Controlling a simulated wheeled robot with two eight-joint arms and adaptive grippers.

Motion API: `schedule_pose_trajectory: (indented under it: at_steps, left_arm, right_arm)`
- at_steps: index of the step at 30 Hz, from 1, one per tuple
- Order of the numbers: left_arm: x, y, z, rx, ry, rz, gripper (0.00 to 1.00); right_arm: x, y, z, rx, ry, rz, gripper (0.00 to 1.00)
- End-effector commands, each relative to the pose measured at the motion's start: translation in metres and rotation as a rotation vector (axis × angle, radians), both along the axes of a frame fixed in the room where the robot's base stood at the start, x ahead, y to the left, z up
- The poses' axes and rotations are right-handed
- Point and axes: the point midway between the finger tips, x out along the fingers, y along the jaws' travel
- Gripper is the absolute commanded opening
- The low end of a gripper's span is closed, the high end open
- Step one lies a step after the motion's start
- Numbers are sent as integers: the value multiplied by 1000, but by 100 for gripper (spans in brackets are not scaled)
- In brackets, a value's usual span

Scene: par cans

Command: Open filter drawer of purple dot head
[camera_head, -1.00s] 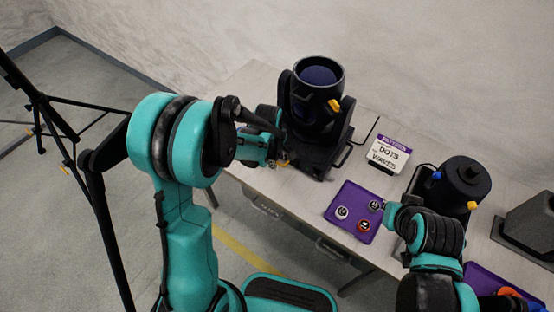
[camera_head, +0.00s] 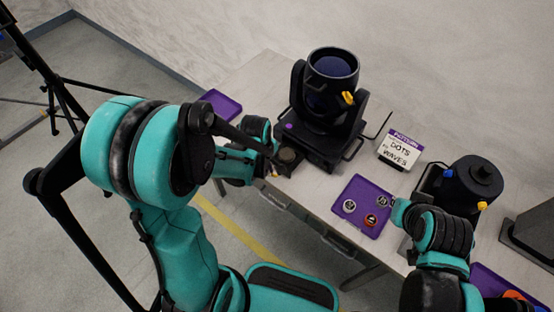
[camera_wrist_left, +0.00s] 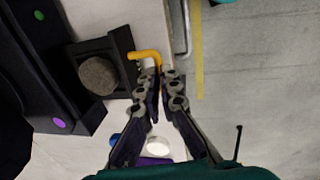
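The black moving head (camera_head: 316,122) stands on the table with a purple dot (camera_head: 290,126) on its base; the dot also shows in the left wrist view (camera_wrist_left: 59,122). Its filter drawer (camera_head: 288,165) sticks out from the base, with a grey round filter (camera_wrist_left: 98,77) lying in it. A yellow hooked handle (camera_wrist_left: 145,54) is at the drawer's outer end. My left gripper (camera_wrist_left: 163,76) has its fingertips close together at the end of this handle and appears shut on it. My right arm is at the lower right; its gripper is hidden.
A purple tray (camera_head: 348,221) with several round filters lies right of the head. Another purple tray (camera_head: 222,99) is at the table's left end. A tripod stands at far left.

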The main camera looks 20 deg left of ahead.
Motion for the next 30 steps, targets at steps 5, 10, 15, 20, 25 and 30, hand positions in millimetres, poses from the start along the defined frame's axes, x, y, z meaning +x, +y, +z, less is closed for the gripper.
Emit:
schedule_pose_trajectory:
  at_steps: [5,10,15,20,25,30]
  left_arm:
    - [-2,0,-2,0,4,-2,29]
    - [-2,0,-2,-1,3,-1,29]
    - [-1,0,-2,-1,3,-1,29]
    - [-2,0,5,-1,2,-1,29]
    - [-7,1,28,-1,2,-1,29]
    - [-13,3,61,0,2,-1,29]
  right_arm:
    - [0,0,-1,0,0,0,0]
    - [0,0,-1,0,0,0,0]
    - [0,0,-1,0,0,0,0]
    - [0,0,-1,0,0,0,0]
    - [0,0,-1,0,0,0,0]
    - [0,0,-1,0,0,0,0]
